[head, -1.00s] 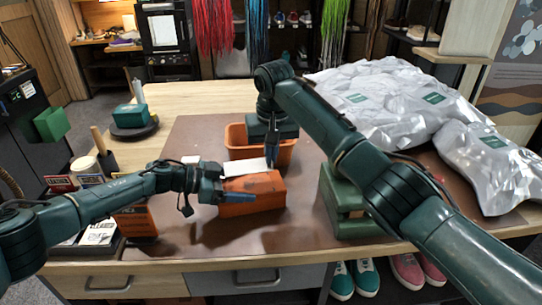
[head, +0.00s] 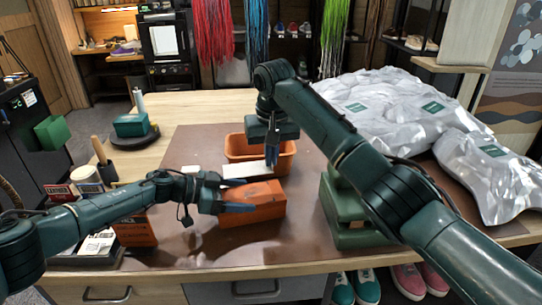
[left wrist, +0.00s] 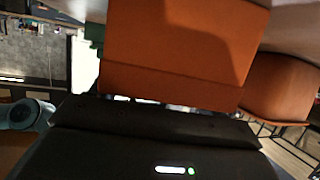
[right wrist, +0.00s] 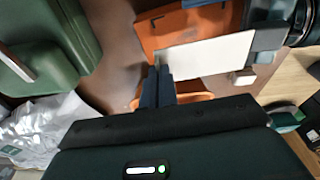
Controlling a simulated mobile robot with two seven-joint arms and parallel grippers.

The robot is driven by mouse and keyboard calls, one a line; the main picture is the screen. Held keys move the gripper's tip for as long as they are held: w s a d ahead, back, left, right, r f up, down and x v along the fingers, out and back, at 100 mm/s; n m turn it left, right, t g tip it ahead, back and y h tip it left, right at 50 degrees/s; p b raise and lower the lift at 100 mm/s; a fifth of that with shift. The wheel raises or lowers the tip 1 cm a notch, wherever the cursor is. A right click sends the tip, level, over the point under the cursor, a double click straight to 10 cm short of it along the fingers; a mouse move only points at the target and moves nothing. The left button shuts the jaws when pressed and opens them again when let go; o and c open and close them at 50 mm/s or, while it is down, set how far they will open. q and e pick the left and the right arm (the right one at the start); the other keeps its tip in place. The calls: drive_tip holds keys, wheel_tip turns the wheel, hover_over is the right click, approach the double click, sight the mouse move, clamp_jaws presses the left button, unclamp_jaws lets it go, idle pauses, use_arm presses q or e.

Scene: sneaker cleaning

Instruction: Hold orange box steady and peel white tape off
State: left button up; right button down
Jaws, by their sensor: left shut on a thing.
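The orange box (head: 265,194) lies on the brown mat. My left gripper (head: 244,195) is shut on its left end, one finger on the far side and one on the near side. In the left wrist view the box (left wrist: 180,45) fills the upper middle. The white tape (head: 243,170) is a flat strip just above the box's far edge. My right gripper (head: 272,170) points down at the strip's right end, its fingers together. In the right wrist view the fingertips (right wrist: 157,68) meet the end of the strip (right wrist: 205,54); whether they pinch it is unclear.
An orange bin (head: 285,160) stands behind the box. A green case (head: 345,205) is to the right, and silver bags (head: 395,110) lie beyond it. A small white block (head: 190,169) sits behind my left gripper. The mat in front of the box is clear.

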use_arm(q)
drive_tip(key=shift+f, duration=0.1)
use_arm(e)
drive_tip(key=shift+r, duration=0.1)
drive_tip(key=shift+r, duration=1.9)
use_arm(q)
drive_tip(key=o, duration=1.2)
drive_tip(key=shift+o, duration=0.2)
drive_tip(key=v, duration=1.2)
